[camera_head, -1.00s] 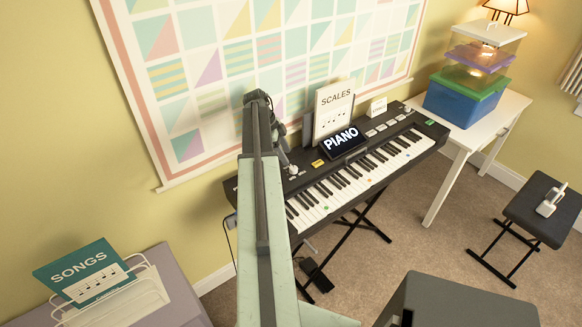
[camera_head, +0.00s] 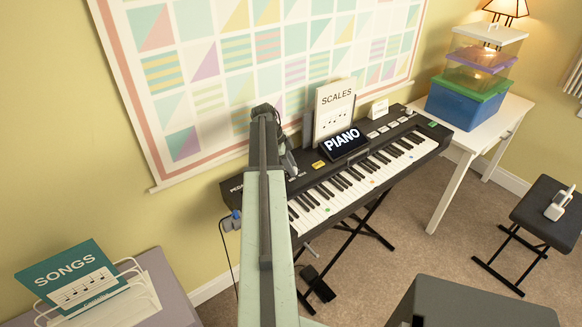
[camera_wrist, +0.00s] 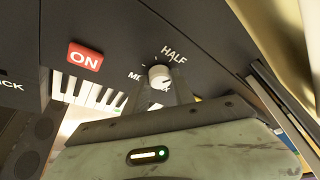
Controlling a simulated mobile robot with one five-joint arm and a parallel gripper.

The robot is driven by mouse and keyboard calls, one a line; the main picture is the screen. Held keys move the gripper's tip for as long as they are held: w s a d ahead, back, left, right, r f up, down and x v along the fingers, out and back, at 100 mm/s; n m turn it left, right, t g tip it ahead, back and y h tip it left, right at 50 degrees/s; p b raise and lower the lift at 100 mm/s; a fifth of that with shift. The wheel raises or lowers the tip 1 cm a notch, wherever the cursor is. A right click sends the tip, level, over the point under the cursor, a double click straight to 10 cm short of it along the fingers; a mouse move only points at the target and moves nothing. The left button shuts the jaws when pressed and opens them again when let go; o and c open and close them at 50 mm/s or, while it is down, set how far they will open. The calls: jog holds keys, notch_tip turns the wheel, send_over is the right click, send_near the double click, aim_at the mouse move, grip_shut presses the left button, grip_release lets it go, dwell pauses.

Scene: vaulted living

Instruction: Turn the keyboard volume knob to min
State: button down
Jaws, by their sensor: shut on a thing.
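The black keyboard (camera_head: 398,153) stands on a dark stand against the wall. In the head view my gripper (camera_head: 288,165) is at the left end of the keyboard panel, and the knob is hidden there.
A SCALES book (camera_head: 335,98) and the PIANO display (camera_head: 343,141) stand just right of my gripper. A red ON button (camera_wrist: 85,58) lies near the knob. Stacked boxes sit on a white table (camera_head: 488,125) at right. SONGS sheets (camera_head: 70,276) stand front left.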

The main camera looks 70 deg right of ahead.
jog(key=shift+n, duration=0.3)
